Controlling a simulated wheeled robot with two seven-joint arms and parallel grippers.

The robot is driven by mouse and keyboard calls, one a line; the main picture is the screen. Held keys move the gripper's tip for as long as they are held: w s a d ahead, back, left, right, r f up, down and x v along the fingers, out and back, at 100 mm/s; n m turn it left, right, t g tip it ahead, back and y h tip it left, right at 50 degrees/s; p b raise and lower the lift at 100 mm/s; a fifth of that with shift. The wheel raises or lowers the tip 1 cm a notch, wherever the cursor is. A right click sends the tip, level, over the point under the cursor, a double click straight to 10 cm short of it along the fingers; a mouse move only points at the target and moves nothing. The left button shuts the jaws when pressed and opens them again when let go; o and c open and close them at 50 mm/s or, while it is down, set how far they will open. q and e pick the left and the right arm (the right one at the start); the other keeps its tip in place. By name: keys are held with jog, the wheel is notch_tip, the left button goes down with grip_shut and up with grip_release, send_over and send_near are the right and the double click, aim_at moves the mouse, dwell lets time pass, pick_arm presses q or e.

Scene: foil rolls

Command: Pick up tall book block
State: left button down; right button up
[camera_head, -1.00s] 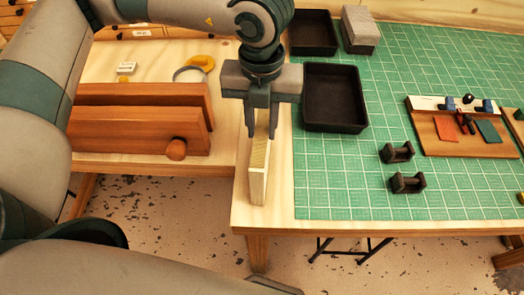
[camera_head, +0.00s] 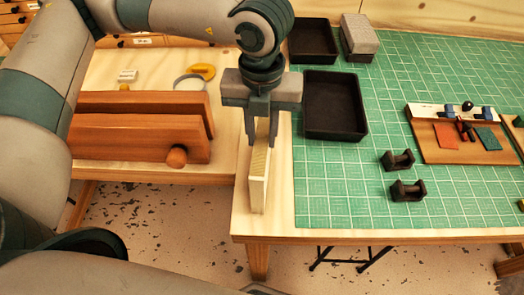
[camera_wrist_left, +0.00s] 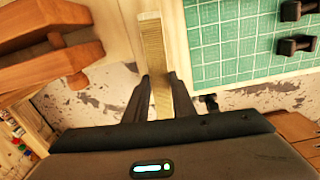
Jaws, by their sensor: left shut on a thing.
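The tall book block (camera_head: 260,178) is a pale, narrow block with a tan page face, at the left edge of the right-hand table in the head view. My left gripper (camera_head: 261,138) comes down from above and is shut on its upper part. In the left wrist view the block (camera_wrist_left: 154,52) runs up from between the two dark fingers (camera_wrist_left: 160,95). Whether its lower end touches the table I cannot tell. My right gripper is not in view.
A wooden press (camera_head: 140,128) with a round knob stands to the left. A black tray (camera_head: 335,134) lies to the right on the green mat (camera_head: 330,190). Two small dark holders (camera_head: 398,160) and a tool board (camera_head: 450,150) lie farther right.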

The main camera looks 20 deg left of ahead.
pick_arm(q)
jog(key=shift+r, duration=0.1)
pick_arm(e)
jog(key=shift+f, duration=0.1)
